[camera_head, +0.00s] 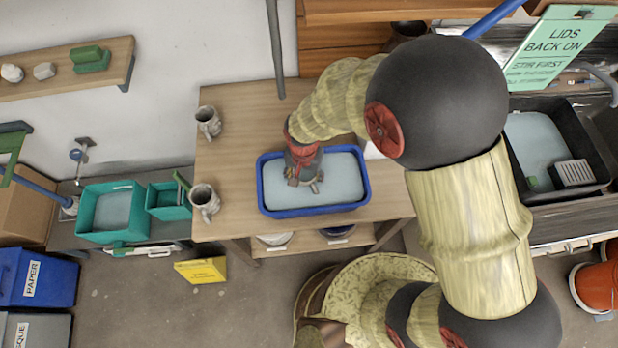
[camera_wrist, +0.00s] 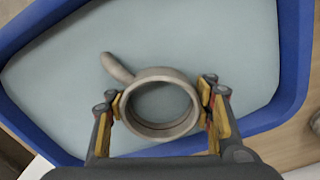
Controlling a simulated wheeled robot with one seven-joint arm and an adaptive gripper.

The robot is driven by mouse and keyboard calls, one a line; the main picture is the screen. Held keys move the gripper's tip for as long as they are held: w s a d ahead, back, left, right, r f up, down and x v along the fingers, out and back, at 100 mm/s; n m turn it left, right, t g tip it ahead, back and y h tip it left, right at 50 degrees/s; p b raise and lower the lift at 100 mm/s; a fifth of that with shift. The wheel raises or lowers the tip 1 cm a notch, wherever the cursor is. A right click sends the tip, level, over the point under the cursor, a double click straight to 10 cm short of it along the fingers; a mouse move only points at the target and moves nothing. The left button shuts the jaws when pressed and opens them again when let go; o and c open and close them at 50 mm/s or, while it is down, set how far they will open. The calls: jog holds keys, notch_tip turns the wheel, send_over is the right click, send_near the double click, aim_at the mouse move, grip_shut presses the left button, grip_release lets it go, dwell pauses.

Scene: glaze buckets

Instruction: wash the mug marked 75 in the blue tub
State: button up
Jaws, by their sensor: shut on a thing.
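The blue tub (camera_head: 263,205) stands on the wooden table and holds pale grey-blue liquid; its rim also shows in the wrist view (camera_wrist: 292,60). My gripper (camera_head: 305,183) is over the tub. In the wrist view my gripper (camera_wrist: 162,105) is shut around a beige mug (camera_wrist: 162,134), with a finger on each side. The mug's open mouth faces the camera and its handle points to the upper left. No number shows on it, and I cannot tell how deep it sits in the liquid. Two similar mugs stand on the table's left side, one at the back (camera_head: 208,122) and one in front (camera_head: 204,202).
The wooden table (camera_head: 235,150) has free room left of the tub. Teal tubs (camera_head: 108,211) stand on a lower bench at the left. A dark sink (camera_head: 590,165) with liquid is at the right. A wall shelf (camera_head: 110,55) hangs at the upper left.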

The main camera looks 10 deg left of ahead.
dwell(0.3)
jog(key=shift+d, duration=1.1)
jog(key=shift+a, duration=0.2)
jog(key=shift+a, duration=1)
jog(key=shift+d, duration=0.1)
jog(key=shift+d, duration=1.1)
jog(key=shift+a, duration=0.1)
jog(key=shift+a, duration=1.1)
